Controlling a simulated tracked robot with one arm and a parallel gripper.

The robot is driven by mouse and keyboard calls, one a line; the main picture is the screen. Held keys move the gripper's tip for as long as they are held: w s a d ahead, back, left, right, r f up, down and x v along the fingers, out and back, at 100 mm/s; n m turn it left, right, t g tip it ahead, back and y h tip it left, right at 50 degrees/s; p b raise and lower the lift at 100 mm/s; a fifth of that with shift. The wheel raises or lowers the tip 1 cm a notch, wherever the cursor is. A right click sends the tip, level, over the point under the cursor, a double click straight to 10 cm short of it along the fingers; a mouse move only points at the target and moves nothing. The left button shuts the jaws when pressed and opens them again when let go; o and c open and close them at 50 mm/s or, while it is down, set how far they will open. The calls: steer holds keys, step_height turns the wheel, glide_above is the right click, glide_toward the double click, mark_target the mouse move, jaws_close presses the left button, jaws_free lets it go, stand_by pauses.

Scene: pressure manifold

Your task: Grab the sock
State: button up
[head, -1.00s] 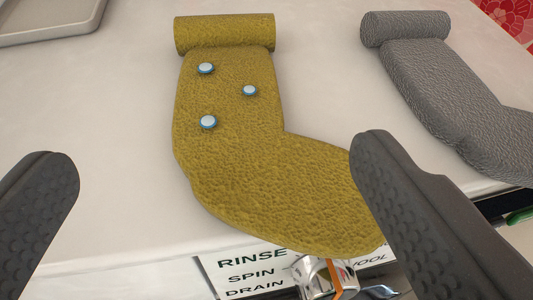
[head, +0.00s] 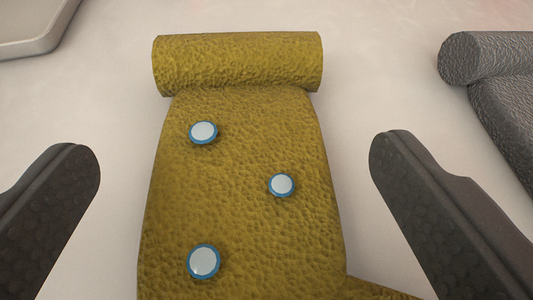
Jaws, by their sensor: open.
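A mustard-yellow sock (head: 240,215) lies on the pale surface in the middle of the head view. Its rolled cuff (head: 238,62) is at the far end, and three white buttons with blue rims sit on its leg. Its foot runs out of the picture at the bottom. My gripper (head: 235,160) is open, with one dark finger on each side of the sock's leg. Nothing is between the fingers that they visibly touch; their height above the surface is hard to tell.
A grey sock (head: 505,95) lies at the right edge, partly cut off, beyond my right finger. A light grey tray (head: 35,35) is at the top left corner. The pale surface (head: 385,90) is bare between the two socks.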

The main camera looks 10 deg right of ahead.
mark_target(239, 117)
steer(key=x, duration=0.1)
steer(key=b+x, duration=0.1)
steer(key=x, duration=0.1)
steer(key=shift+w+d+f, duration=0.1)
steer(key=shift+w+f, duration=0.05)
steer(key=shift+f, duration=0.15)
steer(key=shift+w, duration=0.4)
steer(key=c, duration=1.1)
steer(key=shift+o, duration=0.2)
